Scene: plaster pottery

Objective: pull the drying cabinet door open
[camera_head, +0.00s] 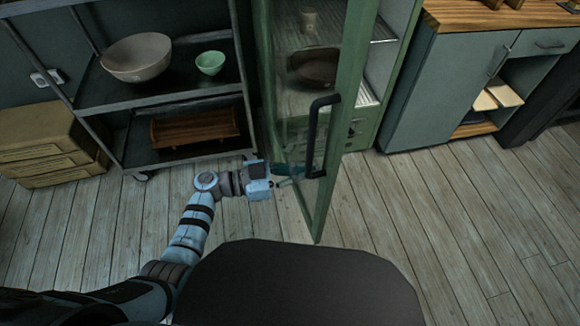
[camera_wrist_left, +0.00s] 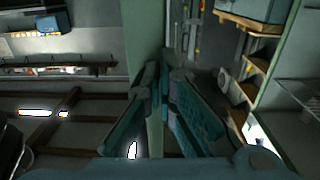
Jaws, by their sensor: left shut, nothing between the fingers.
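The drying cabinet's green glazed door (camera_head: 335,190) stands swung out from the cabinet (camera_head: 398,60), leaving an opening on its right with shelves inside. A dark bar handle (camera_head: 313,140) is on the door near its free edge. My left gripper (camera_head: 288,172) is shut and empty, low by the left side of the door, close to the handle's lower end. I cannot tell whether it touches the door. In the left wrist view its teal fingers (camera_wrist_left: 172,105) show beside a pale green upright. My right gripper is out of view.
A dark metal rack (camera_head: 85,85) with a large bowl (camera_head: 136,57), a small green bowl (camera_head: 210,62) and a wooden tray (camera_head: 194,129) stands left. Stacked boxes (camera_head: 45,145) sit farther left. A grey-green counter (camera_head: 440,90) stands right. Floor (camera_head: 440,215) right of the door is clear.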

